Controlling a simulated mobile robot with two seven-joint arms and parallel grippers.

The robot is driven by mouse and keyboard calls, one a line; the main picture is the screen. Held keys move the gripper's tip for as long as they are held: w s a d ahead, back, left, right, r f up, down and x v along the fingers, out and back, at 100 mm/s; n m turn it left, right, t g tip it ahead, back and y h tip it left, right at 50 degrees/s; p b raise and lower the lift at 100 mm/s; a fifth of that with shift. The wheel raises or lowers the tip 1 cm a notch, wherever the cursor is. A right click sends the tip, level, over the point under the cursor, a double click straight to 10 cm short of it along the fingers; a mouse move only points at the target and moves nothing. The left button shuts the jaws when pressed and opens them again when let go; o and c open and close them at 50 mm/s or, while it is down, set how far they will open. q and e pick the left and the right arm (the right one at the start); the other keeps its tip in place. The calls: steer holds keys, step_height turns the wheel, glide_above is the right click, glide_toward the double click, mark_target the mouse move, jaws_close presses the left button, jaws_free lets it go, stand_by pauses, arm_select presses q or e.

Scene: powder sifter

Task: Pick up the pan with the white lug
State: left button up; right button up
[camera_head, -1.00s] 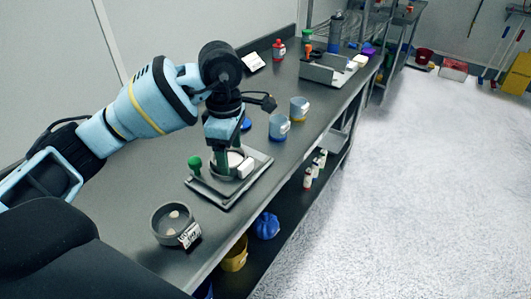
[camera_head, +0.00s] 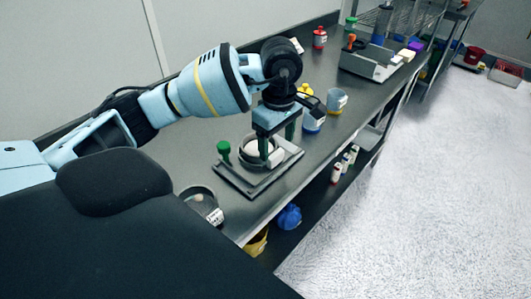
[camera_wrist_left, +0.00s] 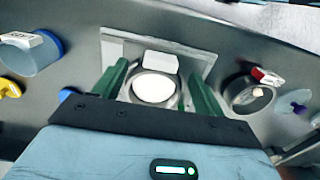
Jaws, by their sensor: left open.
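The pan with the white lug is a round grey pan (camera_head: 247,158) with pale contents, standing on a grey plate (camera_head: 240,182). Its white lug (camera_head: 277,158) faces the table's front side. In the left wrist view the pan (camera_wrist_left: 154,102) and the lug (camera_wrist_left: 160,62) show between my fingers. My left gripper (camera_head: 277,143) is open and points down over the pan. In the wrist view its green fingers (camera_wrist_left: 161,84) stand on either side of the pan, with no clear contact visible. Part of the pan is hidden behind a finger in the head view. My right gripper is not in view.
A green knob (camera_head: 223,148) stands at the plate's left. A second pan (camera_head: 196,196) with a marked label lies nearer, partly hidden by my body. A grey tray (camera_head: 372,68) lies farther back. The table's front edge is close by.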

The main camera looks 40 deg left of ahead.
mark_target(276, 153)
arm_select(q)
step_height(276, 153, down, 5)
steer(key=shift+a, duration=0.15)
steer(key=c, duration=1.1)
steer(key=shift+r, duration=0.1)
steer(key=shift+r, duration=0.5)
step_height(276, 153, up, 2)
steer(key=shift+r, duration=0.15)
steer(key=s+d, duration=0.3)
steer(key=s, duration=0.1)
steer(key=s+d+r, duration=0.1)
steer(key=s+d, duration=0.1)
steer(key=s, duration=0.3)
steer(key=s+d, duration=0.3)
steer(key=s, duration=0.1)
steer(key=shift+s+d+r+b, duration=0.3)
steer(key=shift+d, duration=0.05)
